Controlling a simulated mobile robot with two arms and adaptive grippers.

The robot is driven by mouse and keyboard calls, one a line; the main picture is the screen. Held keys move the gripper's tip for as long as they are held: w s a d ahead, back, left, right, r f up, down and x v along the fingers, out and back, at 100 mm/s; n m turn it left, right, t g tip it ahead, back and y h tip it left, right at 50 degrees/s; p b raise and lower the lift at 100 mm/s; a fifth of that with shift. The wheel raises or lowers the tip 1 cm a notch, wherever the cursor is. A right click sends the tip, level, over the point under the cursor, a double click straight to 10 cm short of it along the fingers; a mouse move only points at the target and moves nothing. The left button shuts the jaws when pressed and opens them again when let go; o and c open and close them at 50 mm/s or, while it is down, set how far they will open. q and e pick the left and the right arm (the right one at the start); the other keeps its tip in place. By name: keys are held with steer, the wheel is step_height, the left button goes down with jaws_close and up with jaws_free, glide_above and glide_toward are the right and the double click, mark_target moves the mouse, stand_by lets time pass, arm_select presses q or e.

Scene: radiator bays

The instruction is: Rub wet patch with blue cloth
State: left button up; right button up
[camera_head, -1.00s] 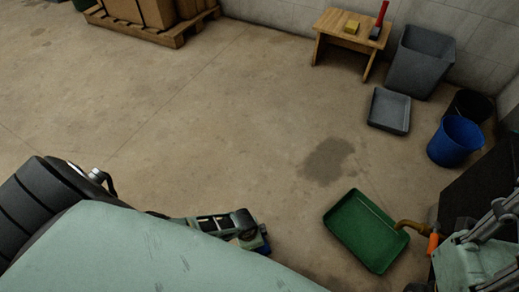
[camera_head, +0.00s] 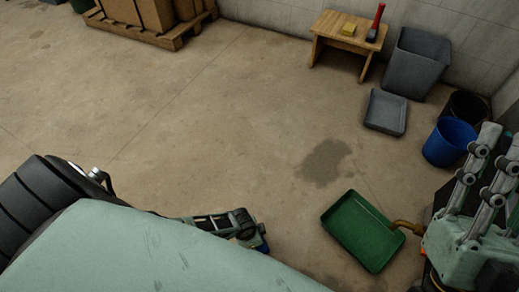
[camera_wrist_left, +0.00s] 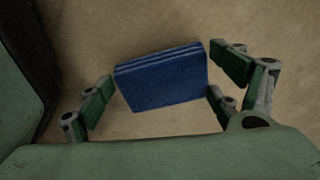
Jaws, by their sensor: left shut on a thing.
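The wet patch (camera_head: 325,162) is a dark, irregular stain on the concrete floor, right of centre in the head view. My left gripper (camera_head: 262,236) is low in the head view, left of and nearer than the patch, and apart from it. It is shut on the folded blue cloth (camera_wrist_left: 163,80), which sits between the finger pads in the left wrist view. In the head view only a small blue bit of the cloth (camera_head: 263,247) shows. My right gripper (camera_head: 488,150) is at the right edge, with its linkages pointing up; its opening is unclear.
A green tray (camera_head: 362,232) lies just nearer than the patch, by a brown pipe (camera_head: 408,226). A grey tray (camera_head: 385,112), grey bin (camera_head: 414,65), blue bucket (camera_head: 448,143) and black bucket (camera_head: 467,107) stand behind right. A wooden stool (camera_head: 343,33) is at the wall.

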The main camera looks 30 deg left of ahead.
arm_select(q)
steer(key=shift+r+p, duration=0.95)
steer(key=shift+p, duration=0.05)
steer(key=shift+r+p, duration=0.3)
arm_select(e)
steer(key=shift+w+f+g+h, duration=1.4)
steer(key=shift+w+f+g, duration=2.15)
steer(key=shift+f, duration=1.15)
arm_select(q)
steer(key=shift+r+p, duration=0.6)
steer(key=shift+p, duration=0.05)
steer(key=shift+r+p, duration=0.35)
steer(key=shift+r, duration=0.2)
arm_select(e)
step_height(320, 180, down, 12)
steer(key=d+g+h, duration=0.1)
steer(key=g+h, duration=0.1)
steer(key=g, duration=0.4)
steer(key=shift+d+f+m, duration=0.2)
steer(key=shift+m, duration=0.1)
arm_select(q)
steer(key=shift+w+r, duration=0.1)
steer(key=shift+w, duration=0.05)
arm_select(e)
steer(key=shift+s, duration=0.1)
